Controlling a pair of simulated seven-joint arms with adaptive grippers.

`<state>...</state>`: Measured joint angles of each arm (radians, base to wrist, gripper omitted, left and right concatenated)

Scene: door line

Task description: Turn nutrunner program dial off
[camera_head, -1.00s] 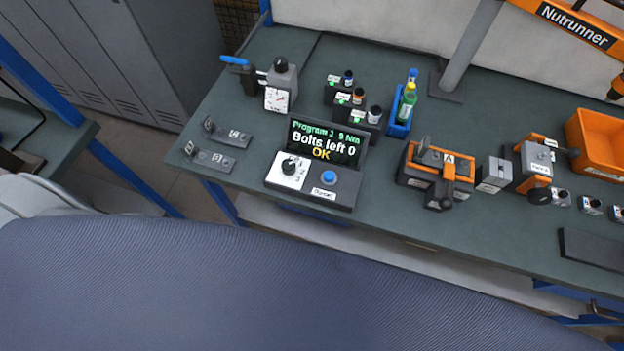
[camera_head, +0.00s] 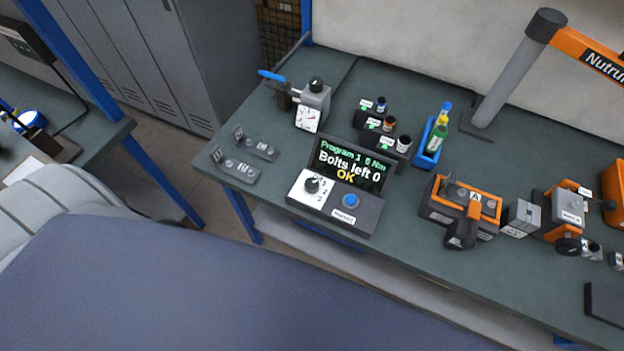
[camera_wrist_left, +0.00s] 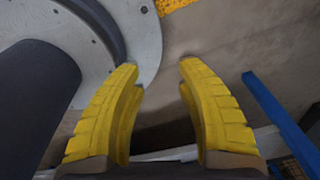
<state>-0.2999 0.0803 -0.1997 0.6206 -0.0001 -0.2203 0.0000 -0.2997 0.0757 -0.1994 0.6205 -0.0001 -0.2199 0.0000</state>
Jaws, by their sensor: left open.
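The nutrunner controller (camera_head: 365,216) stands near the front edge of the bench in the head view. Its black program dial (camera_head: 312,185) sits on a white plate with printed numbers, left of a blue button (camera_head: 350,200). The exact dial pointing is too small to tell. The display (camera_head: 349,163) reads program 1, "Bolts left 0" and "OK". In the left wrist view my left gripper (camera_wrist_left: 160,75) is open and empty, with yellow fingers apart, over floor and away from the dial. My right gripper is in no view.
Two small brackets (camera_head: 236,172) lie left of the controller. A gauge unit with a blue lever (camera_head: 312,105), several small bottles (camera_head: 389,124) and a blue bottle holder (camera_head: 428,158) stand behind it. An orange-black fixture (camera_head: 460,208) stands to the right. A blue bench leg (camera_wrist_left: 280,120) shows near my left gripper.

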